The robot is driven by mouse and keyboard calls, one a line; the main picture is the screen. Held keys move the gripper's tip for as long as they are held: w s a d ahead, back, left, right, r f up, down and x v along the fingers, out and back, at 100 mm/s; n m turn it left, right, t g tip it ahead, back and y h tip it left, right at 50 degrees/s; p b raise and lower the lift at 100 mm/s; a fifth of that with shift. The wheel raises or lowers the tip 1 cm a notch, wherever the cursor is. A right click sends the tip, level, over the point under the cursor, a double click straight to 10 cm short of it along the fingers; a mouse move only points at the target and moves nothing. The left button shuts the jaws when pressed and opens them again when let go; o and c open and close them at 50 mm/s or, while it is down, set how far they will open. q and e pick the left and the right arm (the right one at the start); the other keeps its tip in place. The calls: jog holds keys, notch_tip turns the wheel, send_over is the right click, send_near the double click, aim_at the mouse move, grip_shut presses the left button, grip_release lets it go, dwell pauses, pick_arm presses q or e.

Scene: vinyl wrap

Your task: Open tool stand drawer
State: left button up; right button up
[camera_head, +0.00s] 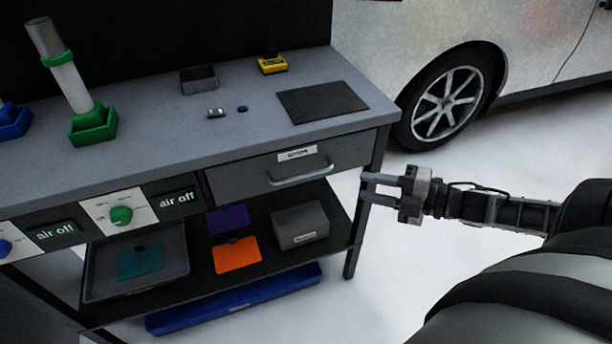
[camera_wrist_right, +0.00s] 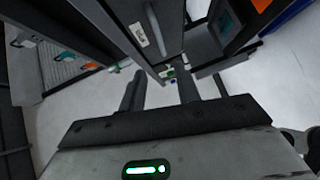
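The tool stand (camera_head: 215,125) is a grey workbench in the head view. Its drawer (camera_head: 240,182) is at the right end under the top, with a white label and a bar handle (camera_head: 301,172). The drawer front looks flush with the stand, so it appears shut. My right gripper (camera_head: 368,187) is open and empty, to the right of the handle and apart from it, near the stand's right leg. In the right wrist view the two fingers (camera_wrist_right: 160,92) are spread, with the drawer's label and handle (camera_wrist_right: 157,28) beyond them. My left gripper is not in view.
The lower shelf holds a grey tray (camera_head: 95,292), an orange sheet (camera_head: 237,255) and a grey box (camera_head: 300,226). A blue tray (camera_head: 235,300) lies below. A car wheel (camera_head: 445,100) stands behind. White floor is clear around my right gripper.

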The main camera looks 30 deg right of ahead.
aim_at(306, 173)
jog(key=b+x, duration=0.3)
jog(key=x, duration=1.2)
jog(key=shift+s+a+f, duration=0.1)
jog(key=shift+f, duration=0.05)
grip_shut()
